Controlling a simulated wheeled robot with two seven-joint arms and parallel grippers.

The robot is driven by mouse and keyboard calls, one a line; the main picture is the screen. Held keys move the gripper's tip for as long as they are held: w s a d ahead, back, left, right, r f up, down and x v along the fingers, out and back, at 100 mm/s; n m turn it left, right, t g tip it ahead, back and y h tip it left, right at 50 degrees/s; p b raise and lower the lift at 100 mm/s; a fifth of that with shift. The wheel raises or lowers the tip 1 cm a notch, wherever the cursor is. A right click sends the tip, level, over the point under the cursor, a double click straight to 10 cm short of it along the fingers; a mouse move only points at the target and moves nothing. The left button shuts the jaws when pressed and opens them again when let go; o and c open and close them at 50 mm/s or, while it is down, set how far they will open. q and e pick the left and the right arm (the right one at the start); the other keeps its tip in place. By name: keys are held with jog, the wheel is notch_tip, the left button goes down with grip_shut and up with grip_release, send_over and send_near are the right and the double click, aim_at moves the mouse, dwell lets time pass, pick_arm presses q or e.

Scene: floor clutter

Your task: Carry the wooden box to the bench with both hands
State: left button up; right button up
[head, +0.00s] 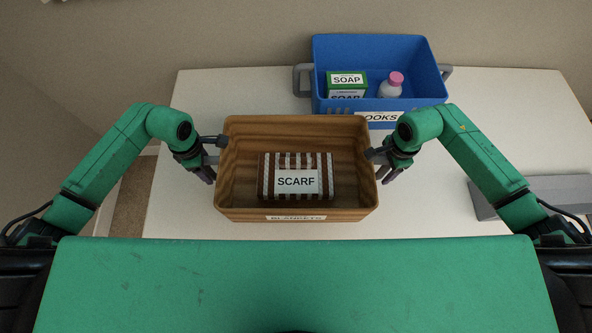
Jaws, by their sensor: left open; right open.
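The wooden box (297,214) is in the middle of the head view, over the near part of the white bench top (190,105). I cannot tell for certain whether it rests on the bench. It is upright, with a label reading BLANKETS on its near side. My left gripper (208,174) is open beside the box's left wall. My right gripper (386,174) is open beside its right wall. A short grey handle shows at each side of the box, close to the grippers.
A blue crate (330,56) with grey handles stands at the back of the bench, holding a SOAP box (347,80) and a white bottle with a pink cap (391,86). A grey block (540,190) is at the right. The bench's left part is clear.

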pick_arm(q)
jog(key=shift+f, duration=0.3)
pick_arm(e)
jog(key=shift+f, duration=0.3)
pick_arm(q)
jog(key=shift+s, duration=0.1)
pick_arm(e)
jog(key=shift+s, duration=0.1)
pick_arm(q)
grip_shut()
pick_arm(e)
grip_shut()
pick_arm(q)
jog(key=shift+r, duration=0.15)
pick_arm(e)
jog(key=shift+r, duration=0.15)
